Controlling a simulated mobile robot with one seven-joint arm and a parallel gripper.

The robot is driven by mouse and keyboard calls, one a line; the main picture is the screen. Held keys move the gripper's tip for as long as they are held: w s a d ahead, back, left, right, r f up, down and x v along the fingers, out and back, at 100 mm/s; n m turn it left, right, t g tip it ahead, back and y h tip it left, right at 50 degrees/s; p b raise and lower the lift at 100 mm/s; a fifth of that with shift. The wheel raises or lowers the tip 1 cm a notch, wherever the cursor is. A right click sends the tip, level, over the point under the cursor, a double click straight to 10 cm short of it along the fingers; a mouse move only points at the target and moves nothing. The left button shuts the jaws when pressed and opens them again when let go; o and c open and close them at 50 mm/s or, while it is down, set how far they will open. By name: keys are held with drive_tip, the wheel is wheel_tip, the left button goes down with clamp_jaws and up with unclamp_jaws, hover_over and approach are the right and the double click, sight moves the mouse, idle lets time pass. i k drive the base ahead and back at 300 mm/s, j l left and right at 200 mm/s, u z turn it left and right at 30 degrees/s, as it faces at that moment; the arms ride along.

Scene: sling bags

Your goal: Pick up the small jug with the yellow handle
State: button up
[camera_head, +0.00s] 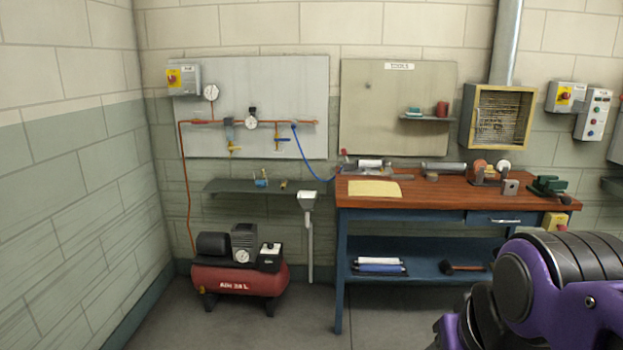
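I cannot make out a jug with a yellow handle for certain in the head view. A small blue item (262,180) and a small brass-yellow item (284,184) sit on the narrow grey wall shelf (222,187) at the left. They are too small to tell what they are. Part of my purple and black arm fills the lower right corner. My gripper is outside the picture, so its state does not show.
A wooden-topped workbench (440,194) with tools stands at the centre right. A red air compressor (240,280) stands on the floor under the shelf. A white funnel with a drainpipe (308,202) stands between shelf and bench. Grey floor in front is clear.

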sight(260, 175)
drive_tip(key=i+j+z, duration=0.1)
drive_tip(key=i+j, duration=0.55)
drive_tip(key=i+j+z, duration=0.1)
drive_tip(key=i+j, duration=1.4)
drive_tip(key=i+j+z, duration=0.15)
drive_tip(key=i+j, duration=0.55)
drive_tip(key=k+l+z, duration=0.1)
drive_tip(key=l, duration=0.75)
drive_tip(key=j, duration=0.25)
drive_tip(key=i+j, duration=0.15)
